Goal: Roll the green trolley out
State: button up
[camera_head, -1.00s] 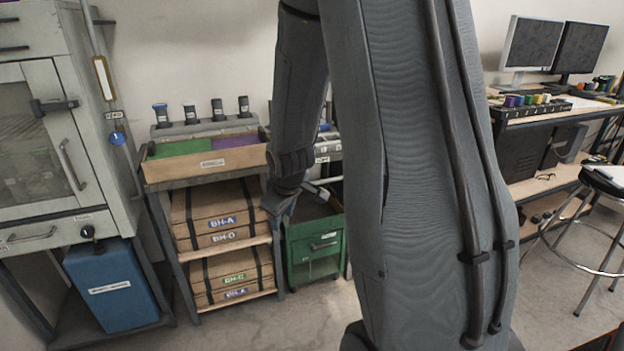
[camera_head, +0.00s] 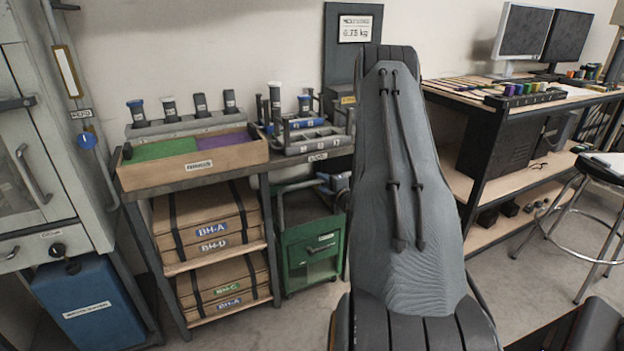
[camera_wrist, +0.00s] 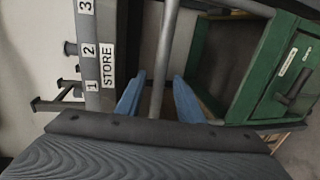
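The green trolley (camera_head: 312,254) stands under the bench, right of the shelf of boxes, with its drawer front facing me in the head view. In the wrist view its green body (camera_wrist: 258,75) is at the right. A grey bar (camera_wrist: 165,50), which looks like the trolley's handle, runs between the blue fingers of my gripper (camera_wrist: 158,76). The fingers are apart, with a gap on each side of the bar. In the head view my arm covers the trolley's right side, and my gripper is mostly hidden behind it.
A shelf with strapped boxes (camera_head: 208,228) stands close at the trolley's left. A rack (camera_head: 312,137) sits on the bench above it. A blue container (camera_head: 92,303) is at far left. A desk (camera_head: 470,190) and stool (camera_head: 598,200) are at right. The floor before the trolley is partly clear.

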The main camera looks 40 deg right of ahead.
jog(key=x, duration=0.7)
grip_shut()
